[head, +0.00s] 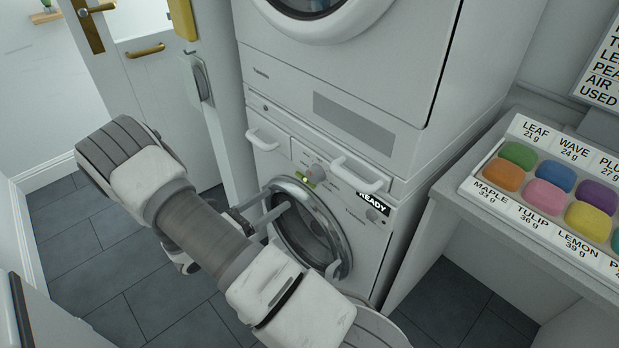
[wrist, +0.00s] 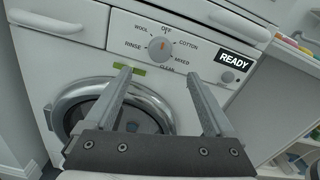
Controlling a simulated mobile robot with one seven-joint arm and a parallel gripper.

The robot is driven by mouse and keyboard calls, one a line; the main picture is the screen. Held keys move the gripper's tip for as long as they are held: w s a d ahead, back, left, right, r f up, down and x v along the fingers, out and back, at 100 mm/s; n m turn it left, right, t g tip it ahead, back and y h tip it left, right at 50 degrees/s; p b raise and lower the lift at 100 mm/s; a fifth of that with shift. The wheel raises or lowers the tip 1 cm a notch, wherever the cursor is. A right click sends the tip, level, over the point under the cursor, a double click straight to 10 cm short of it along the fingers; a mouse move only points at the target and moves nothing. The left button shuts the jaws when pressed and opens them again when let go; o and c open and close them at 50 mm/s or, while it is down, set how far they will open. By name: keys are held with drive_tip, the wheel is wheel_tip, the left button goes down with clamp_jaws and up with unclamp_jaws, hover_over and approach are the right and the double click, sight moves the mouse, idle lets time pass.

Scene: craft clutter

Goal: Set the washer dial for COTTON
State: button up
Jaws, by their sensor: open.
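The washer dial (wrist: 161,48) is a round grey knob with an orange mark, on the washer's white front panel. Its mark looks turned up toward OFF. Around it are printed OFF, COTTON, MIXED, CLEAR, RINSE and WOOL, with COTTON at its upper right. The dial also shows in the head view (head: 318,172), above the round door. A dark display (wrist: 234,61) reads READY. My gripper (wrist: 155,75) is open and empty, its two fingers apart, below the dial in the wrist view and not around it.
White handles (head: 360,176) stick out on both sides of the dial. The round door (head: 340,240) lies below. A second machine (head: 350,60) sits above. A counter with a tray of coloured blocks (head: 470,188) stands at the right.

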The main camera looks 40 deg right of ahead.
sight(311, 178)
drive_tip(key=d, duration=0.9)
drive_tip(key=w+d+b, duration=0.1)
drive_tip(key=d, duration=0.3)
drive_tip(key=shift+d, duration=0.15)
drive_tip(key=c, duration=1.4)
drive_tip(key=shift+m+b, duration=0.35)
drive_tip(key=shift+m, duration=0.05)
drive_tip(key=m+b, duration=0.2)
drive_tip(key=m, duration=0.2)
drive_tip(key=shift+f+m, duration=0.15)
drive_tip(key=shift+m, duration=0.25)
drive_tip(key=shift+s+m+b, duration=0.15)
drive_tip(key=shift+m+b, duration=1.15)
drive_tip(key=shift+m, duration=1.2)
